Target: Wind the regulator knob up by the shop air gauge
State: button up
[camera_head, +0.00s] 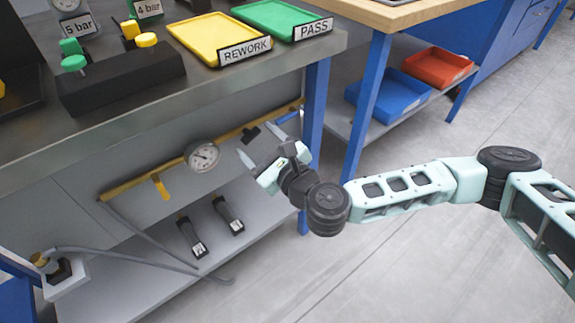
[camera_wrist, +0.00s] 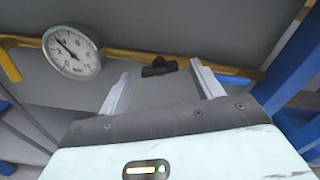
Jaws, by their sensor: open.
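The round white-faced air gauge (camera_head: 202,156) sits on the yellow pipe under the bench. It also shows at the upper left of the wrist view (camera_wrist: 72,52). A small black knob-like fitting (camera_head: 250,134), which looks like the regulator knob, is on the pipe to the right of the gauge. In the wrist view this black fitting (camera_wrist: 160,67) appears between my fingertips, beyond them. My gripper (camera_head: 264,141) is open and empty, facing the pipe. Its two pale fingers (camera_wrist: 160,72) spread either side of the fitting's outline. I see no contact, and the remaining distance is hard to tell.
A yellow lever (camera_head: 160,187) hangs from the pipe (camera_head: 130,185) left of the gauge. Two black tools (camera_head: 228,214) lie on the lower shelf (camera_head: 130,280). A blue bench leg (camera_head: 313,140) stands close right of my gripper. The bench top (camera_head: 205,92) overhangs the pipe.

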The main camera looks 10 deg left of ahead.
jog(key=v, duration=1.6)
jog(key=shift+p, duration=0.45)
